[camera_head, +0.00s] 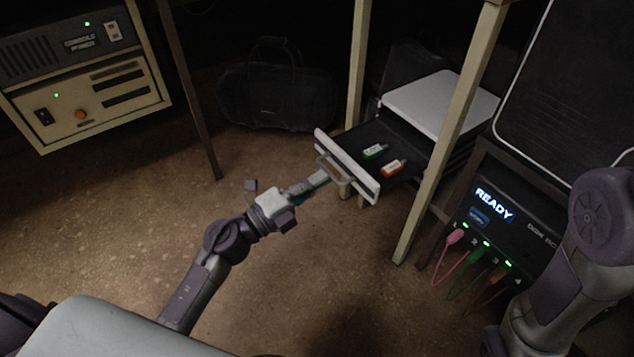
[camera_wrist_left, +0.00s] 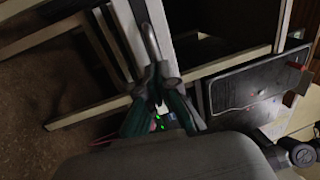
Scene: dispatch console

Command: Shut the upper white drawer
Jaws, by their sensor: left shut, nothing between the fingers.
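The upper white drawer (camera_head: 347,166) stands pulled out from a white-topped cabinet (camera_head: 440,102), its dark inside showing. Its front carries a bar handle (camera_head: 331,172). A green-labelled item (camera_head: 375,151) and an orange one (camera_head: 393,168) lie in it. My left gripper (camera_head: 322,179) is shut and empty, its tips at the handle; I cannot tell whether they touch. In the left wrist view, the fingers (camera_wrist_left: 160,88) point at the handle (camera_wrist_left: 151,45) on the white drawer front (camera_wrist_left: 158,22). My right gripper is out of view.
Light table legs (camera_head: 448,135) stand in front of and beside the cabinet. A box with a READY display (camera_head: 494,204) and plugged cables is at the right, near my right arm. A dark bag (camera_head: 277,95) lies behind. The floor left of the drawer is clear.

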